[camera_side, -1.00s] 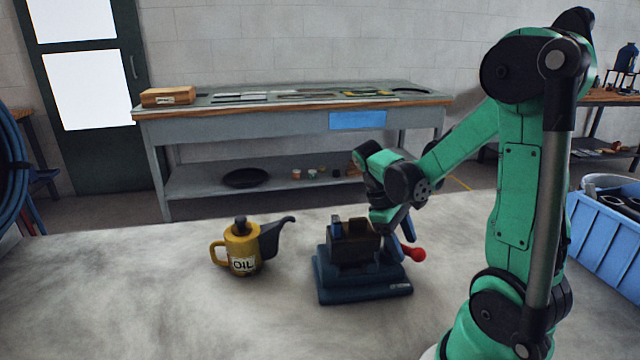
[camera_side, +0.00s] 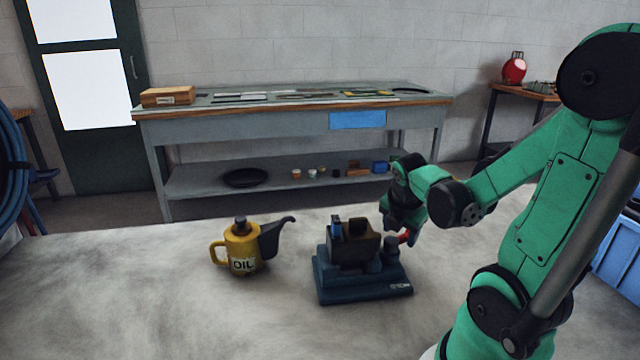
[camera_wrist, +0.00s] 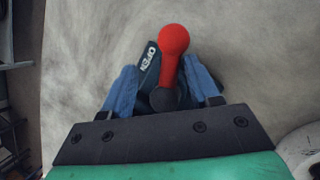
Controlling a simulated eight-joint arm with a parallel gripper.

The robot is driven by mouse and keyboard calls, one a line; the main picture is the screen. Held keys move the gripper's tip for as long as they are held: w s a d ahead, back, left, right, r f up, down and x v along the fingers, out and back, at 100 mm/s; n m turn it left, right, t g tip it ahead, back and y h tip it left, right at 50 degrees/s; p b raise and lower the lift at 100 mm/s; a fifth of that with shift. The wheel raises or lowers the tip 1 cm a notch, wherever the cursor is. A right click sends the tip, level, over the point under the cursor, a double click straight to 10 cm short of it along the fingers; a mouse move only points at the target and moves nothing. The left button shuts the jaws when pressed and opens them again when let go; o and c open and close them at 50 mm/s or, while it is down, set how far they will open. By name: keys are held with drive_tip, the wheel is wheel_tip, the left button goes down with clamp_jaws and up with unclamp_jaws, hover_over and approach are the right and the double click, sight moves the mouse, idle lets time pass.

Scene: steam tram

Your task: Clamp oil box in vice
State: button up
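The dark blue vice (camera_side: 362,287) stands on the grey bench. A dark brownish box (camera_side: 366,247), likely the oil box, sits upright at its jaws; I cannot tell whether both jaws touch it. The vice handle ends in a red knob (camera_side: 404,237) on the right side. In the wrist view the red knob (camera_wrist: 173,42) stands between my gripper's two blue fingers (camera_wrist: 160,72). The fingers are apart, with gaps beside the handle. An "OPEN" label (camera_wrist: 149,57) shows beside it. In the side view my gripper (camera_side: 405,222) is at the handle, its fingertips mostly hidden.
A yellow oil can (camera_side: 241,248) with a dark spout stands left of the vice, with clear bench between. The front and left of the bench (camera_side: 130,290) are free. A workbench (camera_side: 260,122) stands behind, and a blue crate (camera_side: 618,245) is at the right.

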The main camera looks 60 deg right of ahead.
sight(393, 243)
drive_tip(key=shift+n+t, duration=0.3)
drive_tip(key=shift+n, duration=0.4)
drive_tip(key=shift+a+r, duration=0.15)
drive_tip(key=shift+r, duration=0.2)
drive_tip(key=v, duration=0.4)
drive_tip(key=shift+a+r, duration=0.15)
drive_tip(key=shift+r, duration=0.15)
wheel_tip(393, 243, up, 7)
drive_tip(key=w+a+m+t+y, duration=0.2)
drive_tip(key=w+a+m, duration=0.2)
drive_tip(key=a+m, duration=0.4)
drive_tip(key=w+a+m+t+y, duration=0.2)
drive_tip(key=w+a+m+t, duration=0.1)
drive_tip(key=a+m, duration=0.6)
drive_tip(key=shift+w+a+f+y, duration=0.4)
drive_tip(key=shift+w, duration=0.4)
